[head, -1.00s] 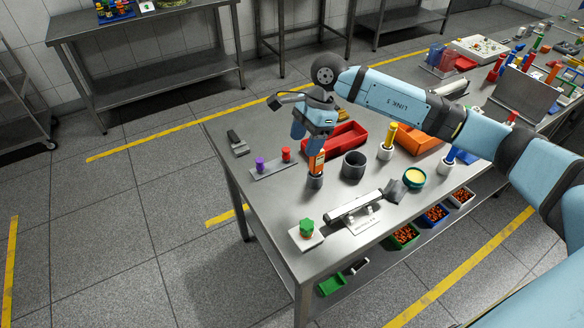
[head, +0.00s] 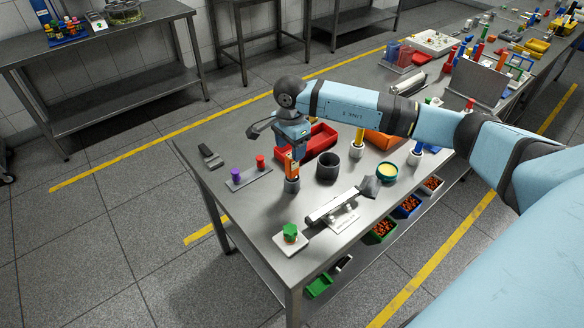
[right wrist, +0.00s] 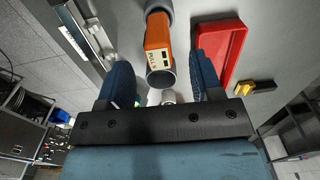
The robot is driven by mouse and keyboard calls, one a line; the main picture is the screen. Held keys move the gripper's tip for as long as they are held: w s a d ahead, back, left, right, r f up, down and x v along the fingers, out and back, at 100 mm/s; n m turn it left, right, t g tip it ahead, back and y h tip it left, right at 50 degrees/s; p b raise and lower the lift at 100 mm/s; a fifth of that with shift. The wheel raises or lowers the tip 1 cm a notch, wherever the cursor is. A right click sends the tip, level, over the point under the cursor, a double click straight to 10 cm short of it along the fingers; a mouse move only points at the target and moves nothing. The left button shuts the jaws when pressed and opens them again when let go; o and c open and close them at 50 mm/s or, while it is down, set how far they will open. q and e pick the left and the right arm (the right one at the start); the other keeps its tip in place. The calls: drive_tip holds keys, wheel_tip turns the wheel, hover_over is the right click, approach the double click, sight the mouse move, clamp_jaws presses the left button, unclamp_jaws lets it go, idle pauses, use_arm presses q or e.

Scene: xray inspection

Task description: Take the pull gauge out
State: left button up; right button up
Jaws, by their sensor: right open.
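The pull gauge (head: 291,164) is a slim orange device standing in a small grey holder (head: 292,185) on the steel table. In the right wrist view, the gauge (right wrist: 157,38) shows a pale label with lettering, its lower end in the grey holder. My right gripper (head: 290,148) is at the gauge's upper end, reaching over from the right. In the wrist view, its two blue fingers (right wrist: 163,78) are apart, with the gauge seen between their lines and clear gaps on both sides. Whether the fingertips reach past its top is hard to tell. My left gripper is out of view.
A red tray (head: 322,138) lies behind the gauge and a dark grey cup (head: 328,168) stands to its right. A plate with purple and red pegs (head: 248,178) is at left. A long pale instrument (head: 331,206) and a green-knobbed block (head: 290,237) are in front.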

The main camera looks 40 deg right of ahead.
sight(292, 172)
wheel_tip(292, 172, down, 5)
drive_tip(key=shift+d+p, duration=0.15)
drive_tip(key=shift+p, duration=0.45)
drive_tip(key=c, duration=1.1)
drive_tip(key=shift+o, duration=0.2)
drive_tip(key=shift+r, duration=0.15)
